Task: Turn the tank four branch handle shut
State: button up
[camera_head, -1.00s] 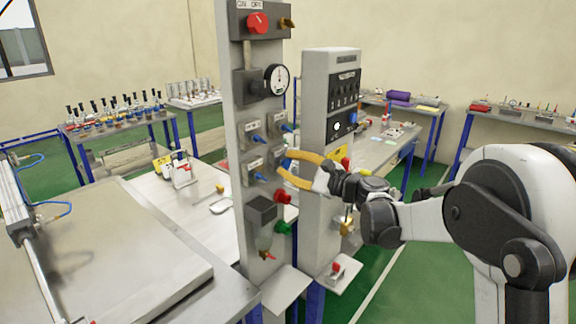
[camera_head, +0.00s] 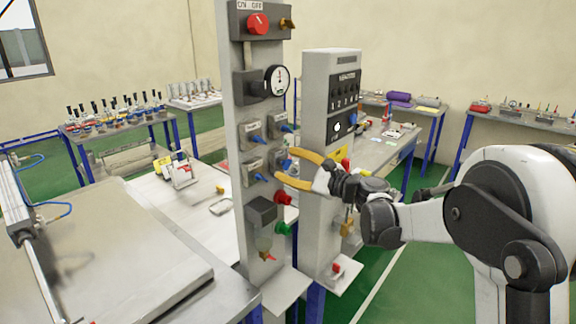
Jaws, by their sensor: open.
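The grey upright panel (camera_head: 234,205) carries several small branch valves with blue handles in two rows. The upper left handle (camera_head: 257,139), upper right handle (camera_head: 287,128) and lower left handle (camera_head: 260,177) show. The lower right valve (camera_head: 287,165) is mostly hidden by my gripper, and its handle's angle cannot be told. The valve labels are too small to read, so I cannot tell which is tank four. My gripper (camera_head: 283,163) has yellow fingers, open and pointing left at the lower right valve. Contact with it cannot be told.
A second grey column with a black control box (camera_head: 344,92) stands just behind my gripper. A red knob (camera_head: 284,198) and a green knob (camera_head: 283,228) stick out below the fingers. A pressure gauge (camera_head: 277,79) and red switch (camera_head: 258,24) are above. A workbench (camera_head: 130,245) lies left.

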jog(key=v, duration=1.2)
jog(key=shift+s, duration=0.15)
